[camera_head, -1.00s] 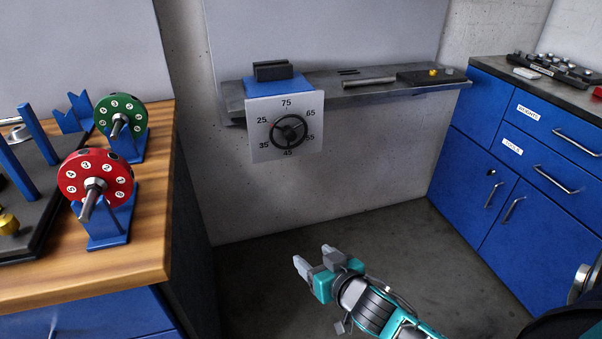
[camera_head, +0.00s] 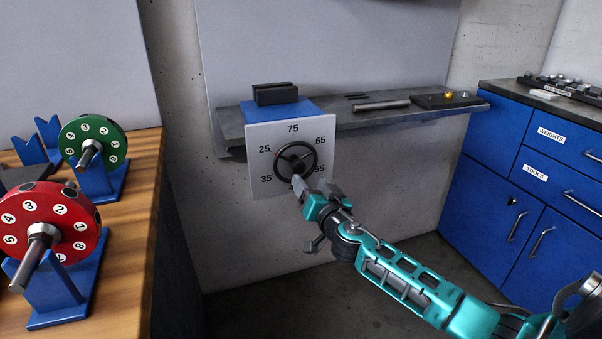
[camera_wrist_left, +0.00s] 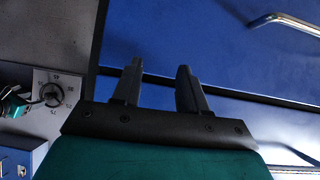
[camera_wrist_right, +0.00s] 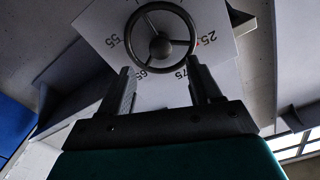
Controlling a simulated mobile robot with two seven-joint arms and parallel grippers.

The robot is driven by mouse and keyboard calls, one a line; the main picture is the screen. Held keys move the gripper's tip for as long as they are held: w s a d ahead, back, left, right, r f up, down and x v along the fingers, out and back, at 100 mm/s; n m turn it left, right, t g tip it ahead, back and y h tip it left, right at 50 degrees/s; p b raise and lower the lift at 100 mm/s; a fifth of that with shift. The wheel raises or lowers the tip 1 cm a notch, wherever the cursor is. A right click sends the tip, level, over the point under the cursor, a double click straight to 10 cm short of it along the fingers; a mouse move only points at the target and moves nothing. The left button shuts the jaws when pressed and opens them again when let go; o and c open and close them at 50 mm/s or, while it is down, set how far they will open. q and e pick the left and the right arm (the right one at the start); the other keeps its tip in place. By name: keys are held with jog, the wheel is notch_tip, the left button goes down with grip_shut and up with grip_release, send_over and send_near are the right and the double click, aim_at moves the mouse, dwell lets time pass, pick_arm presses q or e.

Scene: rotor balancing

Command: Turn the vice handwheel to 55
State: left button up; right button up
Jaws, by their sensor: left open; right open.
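The vice handwheel (camera_head: 297,160) is a dark three-spoke wheel on a white dial plate (camera_head: 262,185) marked 75, 65, 55, 35 and 25. The plate hangs at the front of the blue vice (camera_head: 290,108), whose dark jaws are on top. A red mark shows near 25. My right gripper (camera_head: 312,186) is open just below and in front of the wheel and covers the plate's lower part. In the right wrist view the wheel (camera_wrist_right: 160,45) lies ahead, beyond the open fingertips, with nothing between them. My left gripper (camera_wrist_left: 155,85) is open and empty, away from the vice, facing blue cabinet fronts.
A grey wall shelf (camera_head: 390,118) carries the vice, a metal bar and a small dark tray. A wooden bench (camera_head: 135,215) at left holds red (camera_head: 55,222) and green (camera_head: 85,133) numbered discs on blue stands. Blue cabinets (camera_head: 480,190) stand at right.

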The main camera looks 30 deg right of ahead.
aim_at(299, 169)
jog(key=b+x, duration=0.1)
jog(key=x, duration=0.6)
jog(key=shift+w, duration=0.2)
jog(key=c, duration=1)
